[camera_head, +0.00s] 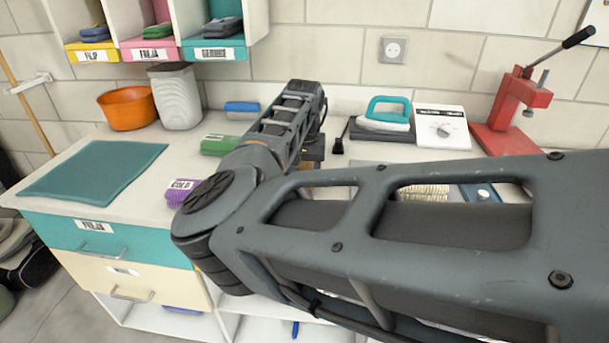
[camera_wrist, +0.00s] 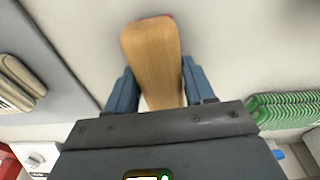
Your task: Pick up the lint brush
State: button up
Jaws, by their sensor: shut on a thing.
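My gripper (camera_wrist: 156,80) shows in the wrist view with its two blue-grey fingers on either side of a light wooden piece with a rounded end, which looks like the lint brush (camera_wrist: 152,55). The fingers are shut on it. Its bristle or cloth side is not visible, and I cannot tell whether it touches the pale surface beyond it. In the head view my own arm covers most of the gripper and the brush.
On the counter (camera_head: 100,211) are a teal mat (camera_head: 95,171), an orange bowl (camera_head: 126,108), a ribbed grey bin (camera_head: 177,96), a green item (camera_head: 218,145), a purple item (camera_head: 182,191), a teal-handled iron (camera_head: 386,113), a white dial box (camera_head: 441,127) and a red press (camera_head: 515,110).

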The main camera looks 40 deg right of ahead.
aim_at(311, 168)
jog(key=r, duration=0.2)
jog(key=s+d+r, duration=0.1)
jog(key=r, duration=0.1)
jog(key=shift+b, duration=0.35)
jog(key=s+d+r+b, duration=0.1)
jog(key=s+d+r, duration=0.5)
jog(key=s+d, duration=0.1)
jog(key=shift+s, duration=0.15)
jog(key=shift+d+r, duration=0.1)
